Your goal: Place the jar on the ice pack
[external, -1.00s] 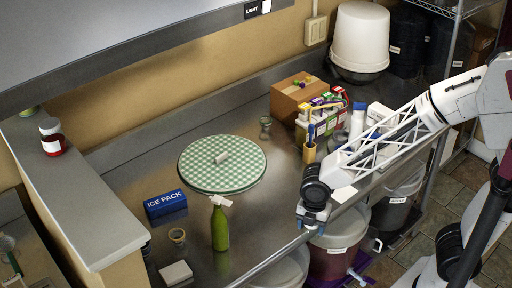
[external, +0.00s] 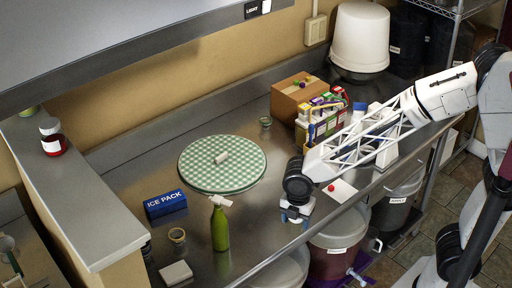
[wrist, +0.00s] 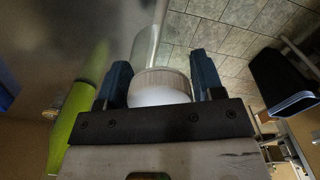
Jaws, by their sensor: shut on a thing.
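The ice pack (external: 166,204) is a blue box-like block with white lettering, lying on the steel counter at the left in the external view. My gripper (external: 295,216) is over the counter's front edge, well to the right of the ice pack. In the wrist view, my gripper (wrist: 164,88) has its blue fingers on either side of a pale round lid with a ridged rim, which looks like the top of the jar (wrist: 160,87). The jar's body is hidden below the lid, and my wrist largely hides it in the external view.
A green spray bottle (external: 220,228) stands between my gripper and the ice pack. A small cup (external: 177,236) and a white block (external: 175,273) lie near the ice pack. A green checked round mat (external: 200,177) is behind. A red jar (external: 54,146) stands on the left ledge.

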